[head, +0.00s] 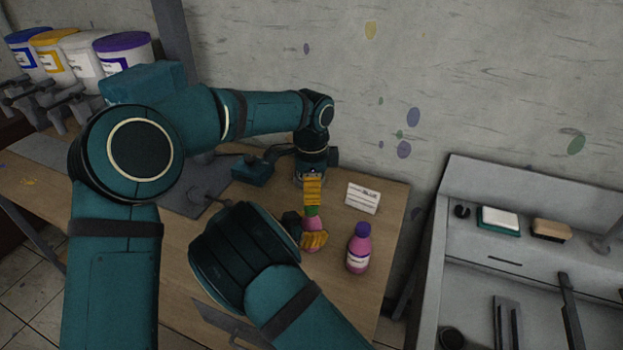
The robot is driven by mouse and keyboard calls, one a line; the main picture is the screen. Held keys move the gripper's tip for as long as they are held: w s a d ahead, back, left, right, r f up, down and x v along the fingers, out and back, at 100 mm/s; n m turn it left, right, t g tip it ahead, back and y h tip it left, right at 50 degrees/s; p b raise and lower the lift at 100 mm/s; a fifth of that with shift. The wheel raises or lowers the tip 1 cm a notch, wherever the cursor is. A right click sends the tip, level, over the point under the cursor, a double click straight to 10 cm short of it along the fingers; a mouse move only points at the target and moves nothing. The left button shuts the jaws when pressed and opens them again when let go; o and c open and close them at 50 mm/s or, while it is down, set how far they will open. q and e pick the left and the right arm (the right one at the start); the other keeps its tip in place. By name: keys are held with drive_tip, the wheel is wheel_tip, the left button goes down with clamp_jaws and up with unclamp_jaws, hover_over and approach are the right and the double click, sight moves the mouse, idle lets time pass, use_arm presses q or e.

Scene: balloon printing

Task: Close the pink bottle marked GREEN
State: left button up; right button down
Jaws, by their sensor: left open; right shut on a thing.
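A pink bottle (309,223) with a green top (311,211) stands near the middle of the wooden table, mostly hidden by my grippers; no label on it shows. My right gripper (314,240) is shut on this bottle from the front, low on its body. My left gripper (311,204) points down from above, open, with its yellow fingers at the green top; whether they touch it I cannot tell. A second pink bottle (359,252) with a purple cap stands upright to the right, its label too small to read.
A white card (363,198) with small print stands behind the bottles. Several paint tubs (122,55) with taps line the back left. A grey sink unit (470,220) with sponges (551,230) is at the right. My arms cover much of the table (395,200).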

use_arm(q)
drive_tip(key=n, duration=0.5)
drive_tip(key=shift+r+n, duration=0.15)
drive_tip(key=shift+n, duration=0.25)
drive_tip(key=n, duration=0.5)
drive_tip(key=shift+r, duration=0.2)
drive_tip(key=n, duration=0.5)
drive_tip(key=shift+r+n, duration=0.15)
drive_tip(key=shift+n, duration=0.15)
drive_tip(key=n, duration=0.3)
drive_tip(key=shift+r, duration=0.1)
drive_tip(key=n, duration=0.5)
drive_tip(key=shift+r+n, duration=0.2)
drive_tip(key=shift+n, duration=0.2)
drive_tip(key=n, duration=0.5)
drive_tip(key=shift+r, duration=0.15)
drive_tip(key=n, duration=0.5)
drive_tip(key=shift+r+n, duration=0.15)
drive_tip(key=shift+n, duration=0.15)
drive_tip(key=n, duration=0.4)
drive_tip(key=shift+r, duration=0.15)
